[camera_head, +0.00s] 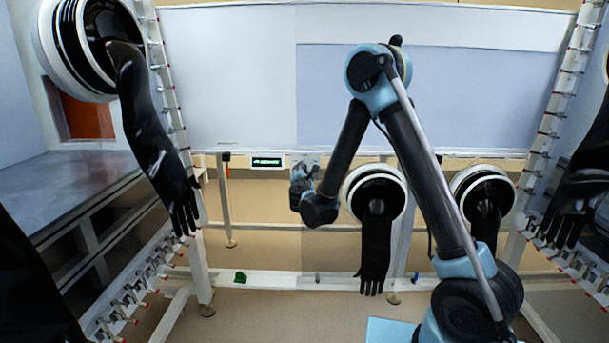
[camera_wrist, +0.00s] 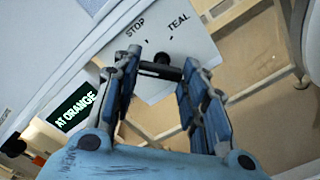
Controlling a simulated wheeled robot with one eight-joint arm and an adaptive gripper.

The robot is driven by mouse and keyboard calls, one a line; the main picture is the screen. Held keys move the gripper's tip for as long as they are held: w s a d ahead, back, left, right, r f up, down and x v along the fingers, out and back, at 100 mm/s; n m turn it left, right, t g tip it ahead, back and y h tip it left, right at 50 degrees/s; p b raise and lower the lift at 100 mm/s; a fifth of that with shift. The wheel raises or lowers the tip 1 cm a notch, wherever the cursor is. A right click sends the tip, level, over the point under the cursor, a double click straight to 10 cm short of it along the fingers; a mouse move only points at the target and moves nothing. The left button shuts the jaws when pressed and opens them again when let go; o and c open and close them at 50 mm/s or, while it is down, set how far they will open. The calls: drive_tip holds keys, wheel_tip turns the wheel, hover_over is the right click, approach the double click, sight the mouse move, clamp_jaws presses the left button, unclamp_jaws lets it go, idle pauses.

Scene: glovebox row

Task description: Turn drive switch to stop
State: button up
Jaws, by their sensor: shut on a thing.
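The drive switch (camera_wrist: 161,70) is a black handle on a pale grey panel (camera_wrist: 192,48), seen in the wrist view. The labels STOP and TEAL are printed on the panel beyond the handle, STOP on the left and TEAL on the right. My gripper (camera_wrist: 165,73) is shut on the handle, one blue-padded finger at each side. I cannot tell which label the handle points at. In the head view my gripper (camera_head: 303,178) is at the small panel under the large white board, and it hides the switch.
A display (camera_wrist: 75,108) left of the panel reads "AT ORANGE"; it also shows in the head view (camera_head: 267,162). A green object (camera_head: 240,277) lies on the low rail.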

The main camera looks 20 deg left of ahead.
drive_tip(key=shift+d+m, duration=0.1)
drive_tip(key=shift+m, duration=0.8)
drive_tip(key=o, duration=1.1)
drive_tip(key=shift+c, duration=0.2)
drive_tip(key=v, duration=1.2)
drive_tip(key=shift+f, duration=0.1)
